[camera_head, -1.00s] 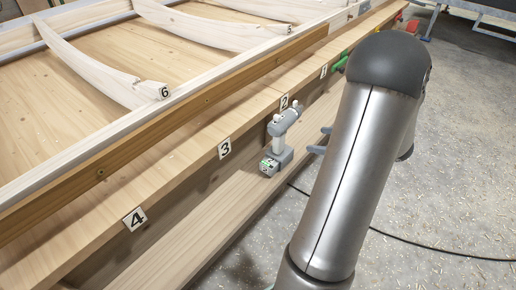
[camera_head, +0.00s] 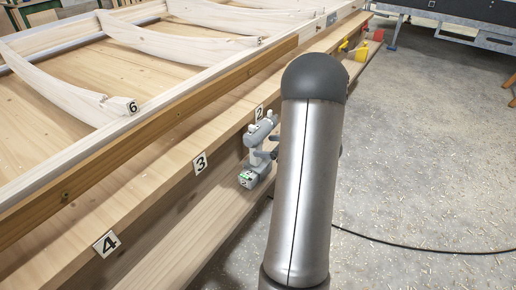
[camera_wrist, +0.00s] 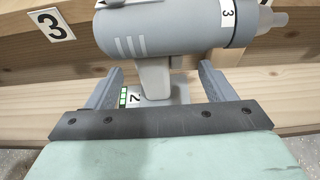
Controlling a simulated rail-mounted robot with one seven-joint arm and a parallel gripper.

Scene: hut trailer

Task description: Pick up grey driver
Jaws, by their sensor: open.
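The grey driver (camera_head: 262,132) stands upright on the lower wooden ledge, close to the labels 2 and 3. Its battery base (camera_head: 248,179) has a green and white label. In the wrist view its grey body (camera_wrist: 165,28) fills the top, with a pale handle (camera_wrist: 154,78) below. My gripper (camera_wrist: 160,70) is open, with one finger on each side of the handle. Gaps show between the fingers and the handle. In the head view my arm hides most of the gripper, and dark finger parts show beside the driver.
A wooden beam with number labels (camera_head: 200,163) runs behind the driver, above the ledge (camera_head: 190,240). Yellow and red tools (camera_head: 362,50) are farther along it. A black cable (camera_head: 400,246) lies on the floor at right. The floor there is mostly clear.

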